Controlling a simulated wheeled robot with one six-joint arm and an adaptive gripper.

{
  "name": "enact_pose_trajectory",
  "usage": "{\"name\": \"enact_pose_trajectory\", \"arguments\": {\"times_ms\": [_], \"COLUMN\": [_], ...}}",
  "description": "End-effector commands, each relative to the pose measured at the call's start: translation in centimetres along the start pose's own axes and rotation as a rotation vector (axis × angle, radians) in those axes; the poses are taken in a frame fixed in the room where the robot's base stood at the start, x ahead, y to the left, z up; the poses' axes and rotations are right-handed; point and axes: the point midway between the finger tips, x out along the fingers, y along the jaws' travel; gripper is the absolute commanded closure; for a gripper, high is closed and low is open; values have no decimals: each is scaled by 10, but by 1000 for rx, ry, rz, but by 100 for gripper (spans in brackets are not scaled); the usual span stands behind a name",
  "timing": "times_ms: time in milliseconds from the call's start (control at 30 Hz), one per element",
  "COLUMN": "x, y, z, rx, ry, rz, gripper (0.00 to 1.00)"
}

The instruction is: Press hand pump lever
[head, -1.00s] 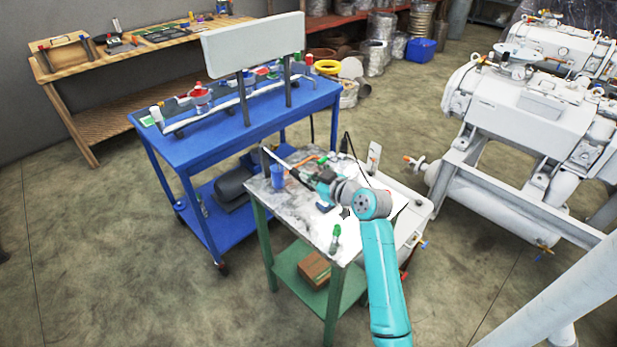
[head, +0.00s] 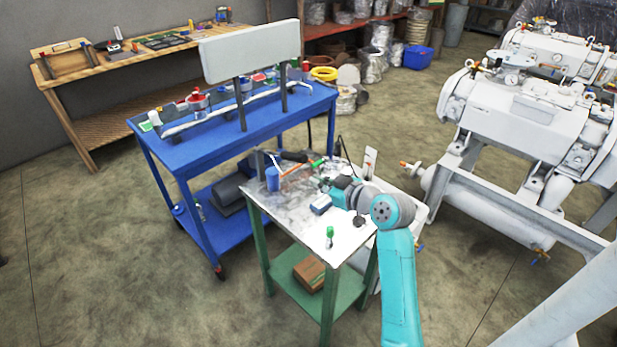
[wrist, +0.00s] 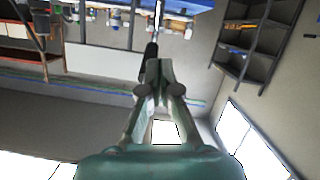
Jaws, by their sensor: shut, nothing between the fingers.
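My gripper (head: 328,184) is over the far part of the small green-legged table, seen small in the head view. In the wrist view its fingers (wrist: 160,66) are together with nothing held between them. A thin dark rod (wrist: 150,50) lies just beyond the fingertips there; it looks like a lever grip, but I cannot tell whether it touches them. In the head view a blue cylinder (head: 273,179) stands at the table's left corner. A pale rod (head: 276,161) and a dark bar (head: 294,156) are close behind it; which one is the pump lever is unclear.
The small table (head: 285,213) also carries a blue box (head: 320,205) and a green-capped item (head: 330,234). A blue cart (head: 205,146) with a white panel (head: 250,50) stands behind at left. White machinery (head: 530,110) fills the right. Floor at left is clear.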

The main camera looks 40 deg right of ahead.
Motion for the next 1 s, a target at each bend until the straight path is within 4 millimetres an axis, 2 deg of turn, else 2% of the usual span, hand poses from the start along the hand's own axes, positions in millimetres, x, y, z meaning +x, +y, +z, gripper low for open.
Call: {"name": "enact_pose_trajectory", "arguments": {"times_ms": [100,300,1000], "x": [-16,-27,-27], "y": [0,-1,-1], "z": [3,4,4], "rx": [1,0,-1], "ry": [0,1,2], "rz": [1,1,0], "gripper": [100,100,100]}}
